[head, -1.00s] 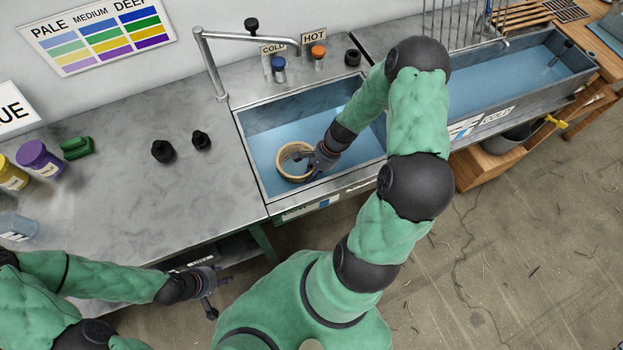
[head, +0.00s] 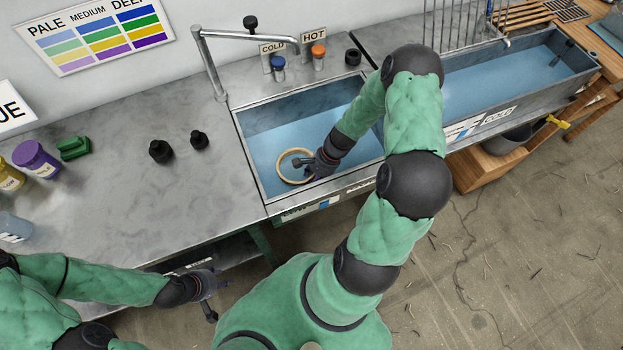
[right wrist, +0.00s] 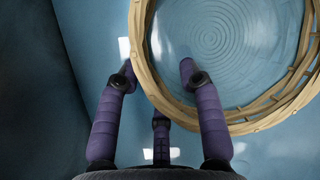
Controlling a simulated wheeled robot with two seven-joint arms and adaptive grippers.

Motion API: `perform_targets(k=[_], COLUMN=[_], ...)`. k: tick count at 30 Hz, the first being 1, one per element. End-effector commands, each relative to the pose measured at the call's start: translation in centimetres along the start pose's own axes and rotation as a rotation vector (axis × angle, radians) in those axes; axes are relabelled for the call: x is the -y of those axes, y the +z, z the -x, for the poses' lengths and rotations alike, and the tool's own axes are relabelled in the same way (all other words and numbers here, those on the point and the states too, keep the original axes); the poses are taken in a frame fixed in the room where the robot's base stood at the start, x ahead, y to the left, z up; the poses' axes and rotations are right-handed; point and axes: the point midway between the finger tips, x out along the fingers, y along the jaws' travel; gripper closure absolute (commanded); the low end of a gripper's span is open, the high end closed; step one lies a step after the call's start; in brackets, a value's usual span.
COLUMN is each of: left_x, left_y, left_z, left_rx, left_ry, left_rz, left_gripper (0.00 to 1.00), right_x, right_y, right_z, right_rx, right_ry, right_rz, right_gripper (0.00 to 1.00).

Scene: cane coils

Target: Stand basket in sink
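The basket (head: 281,168) shows as a pale tan round ring in the blue water of the near left sink (head: 262,145). In the right wrist view its woven cane rim (right wrist: 147,78) fills the upper right, with fine circles visible inside it under the water. My right gripper (head: 314,166) is at the basket's right side. In the right wrist view its purple fingers (right wrist: 157,74) stand apart, one tip outside the rim and one over the inside, with a gap around the rim. My left gripper (head: 214,297) is empty, its fingers spread, in front of the counter's edge.
A tap (head: 212,62) arches over the sink, with blue and orange knobs behind. A second long sink (head: 500,85) lies to the right.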

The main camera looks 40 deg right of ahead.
Motion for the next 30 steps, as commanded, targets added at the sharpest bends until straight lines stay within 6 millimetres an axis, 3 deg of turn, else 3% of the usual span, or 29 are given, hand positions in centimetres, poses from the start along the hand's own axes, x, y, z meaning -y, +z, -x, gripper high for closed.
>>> perform_targets(k=[7,21,30], left_x=[-0.2,-1.2,-1.4], left_y=[0.0,0.1,0.1], left_z=[0.6,3.4,3.9], left_rx=[0.0,0.0,0.0], left_ry=[0.0,0.0,0.0], left_rz=[0.0,0.0,0.0], left_gripper=[0.6,0.6,0.6], right_x=[0.1,0.1,0.1], right_y=[0.1,0.1,0.1], right_z=[1.2,10.0,12.2], right_rx=[-0.001,-0.002,-0.001], right_ry=[-0.002,-0.002,0.0], right_rz=[0.0,-0.001,0.0], right_gripper=[0.63,0.63,0.63])
